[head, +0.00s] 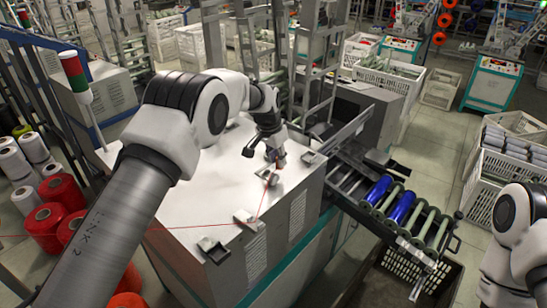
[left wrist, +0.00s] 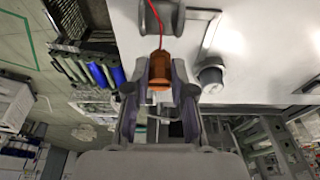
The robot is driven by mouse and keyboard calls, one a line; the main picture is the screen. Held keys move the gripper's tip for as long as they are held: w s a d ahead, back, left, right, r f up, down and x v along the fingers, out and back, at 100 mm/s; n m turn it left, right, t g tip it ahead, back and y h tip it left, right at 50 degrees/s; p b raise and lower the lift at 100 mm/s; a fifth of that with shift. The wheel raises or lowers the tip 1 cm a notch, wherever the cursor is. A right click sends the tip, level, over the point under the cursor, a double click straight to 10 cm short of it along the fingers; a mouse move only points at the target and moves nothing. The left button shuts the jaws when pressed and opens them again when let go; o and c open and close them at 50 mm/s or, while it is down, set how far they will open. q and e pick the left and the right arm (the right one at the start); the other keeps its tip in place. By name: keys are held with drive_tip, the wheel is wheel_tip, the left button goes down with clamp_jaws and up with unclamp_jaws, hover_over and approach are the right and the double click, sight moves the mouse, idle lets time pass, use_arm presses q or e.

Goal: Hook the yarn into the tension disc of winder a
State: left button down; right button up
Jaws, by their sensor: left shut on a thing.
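My left gripper (head: 277,160) is low over the white top of the winder (head: 205,195), near its right edge. In the left wrist view its fingers (left wrist: 160,88) are shut on an orange-brown cylindrical piece (left wrist: 160,72). Red yarn (left wrist: 70,60) runs to this piece. In the head view the red yarn (head: 265,202) passes a small metal bracket (head: 245,217) and rises toward the gripper. My right gripper is out of view.
A grey round knob (left wrist: 212,76) stands right of the fingers. Another metal block (head: 213,250) sits near the winder's front edge. A roller rack with blue bobbins (head: 402,207) adjoins on the right. Red yarn cones (head: 62,190) stand at left.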

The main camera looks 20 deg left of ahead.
use_arm(q)
drive_tip(key=shift+w+d, duration=0.2)
drive_tip(key=shift+w, duration=0.25)
drive_tip(key=shift+w+d+r+p, duration=0.1)
drive_tip(key=shift+w+r+p, duration=0.1)
drive_tip(key=shift+r+p, duration=0.95)
drive_tip(key=shift+w+d+r+p, duration=0.1)
drive_tip(key=shift+w+r+p, duration=0.1)
drive_tip(key=shift+r+p, duration=0.9)
drive_tip(key=shift+r, duration=0.1)
